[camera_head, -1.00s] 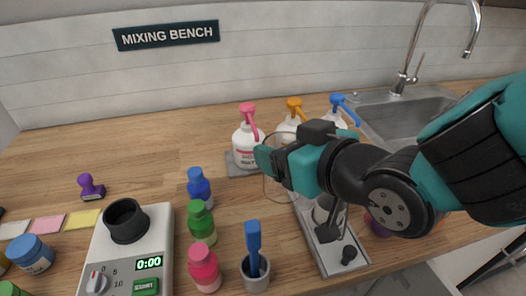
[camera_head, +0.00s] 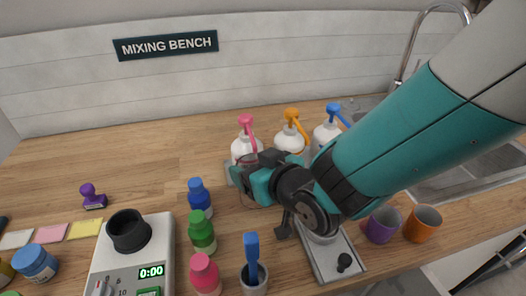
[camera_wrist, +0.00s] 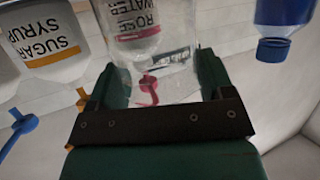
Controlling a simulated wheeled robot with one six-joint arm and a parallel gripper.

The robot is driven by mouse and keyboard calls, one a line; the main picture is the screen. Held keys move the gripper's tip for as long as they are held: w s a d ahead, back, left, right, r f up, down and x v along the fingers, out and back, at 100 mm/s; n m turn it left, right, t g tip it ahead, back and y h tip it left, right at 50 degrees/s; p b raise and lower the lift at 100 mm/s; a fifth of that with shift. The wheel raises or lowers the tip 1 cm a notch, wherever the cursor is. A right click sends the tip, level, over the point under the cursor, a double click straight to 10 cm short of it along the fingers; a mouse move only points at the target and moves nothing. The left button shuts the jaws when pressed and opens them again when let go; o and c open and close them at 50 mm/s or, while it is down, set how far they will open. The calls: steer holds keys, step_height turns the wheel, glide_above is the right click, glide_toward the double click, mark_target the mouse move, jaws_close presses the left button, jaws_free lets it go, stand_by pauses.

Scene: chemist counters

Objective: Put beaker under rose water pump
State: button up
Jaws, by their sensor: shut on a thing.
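The rose water bottle (camera_head: 244,148) is white with a pink pump (camera_head: 246,121) and stands at the left of the pump row. In the wrist view its label reads "ROSE WATER" upside down, seen through the clear glass beaker (camera_wrist: 178,88). My gripper (camera_head: 250,183) is shut on the beaker, with a finger on each side of it in the wrist view. In the head view the gripper is just in front of the rose water bottle and hides most of the beaker. I cannot tell whether the beaker touches the counter or is exactly under the spout.
Sugar syrup with an orange pump (camera_head: 290,138) and a blue-pump bottle (camera_head: 326,132) stand to the right. Blue (camera_head: 199,195), green (camera_head: 202,233) and pink (camera_head: 205,273) bottles stand front left. Purple (camera_head: 381,226) and orange (camera_head: 422,224) cups are at right. The back left counter is clear.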

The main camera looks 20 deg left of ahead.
steer(key=o, duration=1.5)
steer(key=shift+o, duration=0.2)
steer(key=shift+s+d+r, duration=0.1)
steer(key=s+d+r+m+g+h, duration=0.1)
steer(key=s+d+r+g+h, duration=0.1)
steer(key=s+d, duration=0.3)
steer(key=s+d+r+m+g+h+b, duration=0.1)
steer(key=s+d, duration=0.4)
steer(key=d, duration=0.9)
steer(key=s+d+r+m+g+h+b, duration=0.1)
steer(key=s+d+r+g+h, duration=0.3)
steer(key=d, duration=0.6)
steer(key=shift+s+r+m+g, duration=0.4)
steer(key=shift+s+g, duration=0.15)
steer(key=shift+g, duration=0.05)
